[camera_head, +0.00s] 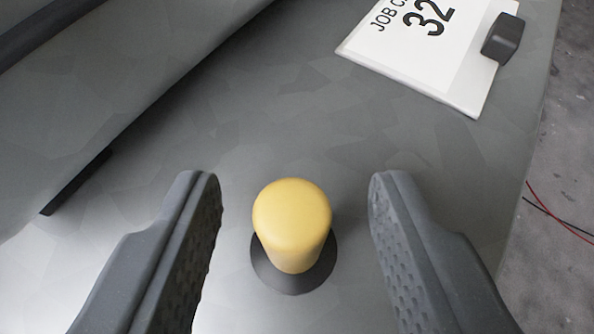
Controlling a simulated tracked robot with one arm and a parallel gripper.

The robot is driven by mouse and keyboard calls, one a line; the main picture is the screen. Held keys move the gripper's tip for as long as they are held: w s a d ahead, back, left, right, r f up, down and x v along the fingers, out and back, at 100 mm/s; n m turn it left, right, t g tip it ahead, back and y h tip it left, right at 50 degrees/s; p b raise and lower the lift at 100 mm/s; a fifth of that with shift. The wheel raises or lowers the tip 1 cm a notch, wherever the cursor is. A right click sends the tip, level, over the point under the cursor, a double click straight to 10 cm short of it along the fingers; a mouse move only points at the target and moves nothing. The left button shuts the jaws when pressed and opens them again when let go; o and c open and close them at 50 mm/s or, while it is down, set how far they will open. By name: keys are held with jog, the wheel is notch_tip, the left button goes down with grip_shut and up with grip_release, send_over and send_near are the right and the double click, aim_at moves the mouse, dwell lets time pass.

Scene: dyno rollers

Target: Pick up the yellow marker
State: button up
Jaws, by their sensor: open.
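The yellow marker (292,222) is a short, round-topped yellow post on a dark round base (291,283). It stands upright on a grey metal surface in the lower middle of the view. My gripper (294,190) is open, with one dark textured finger to the left of the marker and one to the right. There is a visible gap between each finger and the marker, and neither finger appears to touch it. How far the fingertips are above the surface is hard to tell.
A white job card (430,50) lies on the grey surface (300,110) at the upper right, with a black block (502,39) at its edge. A raised panel edge runs across the upper left. Red and black wires (560,215) lie on the floor at right.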

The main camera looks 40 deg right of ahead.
jog(key=shift+w+d+f, duration=0.35)
jog(key=shift+w+f, duration=0.05)
jog(key=shift+w, duration=0.05)
grip_shut()
jog(key=shift+r, duration=0.2)
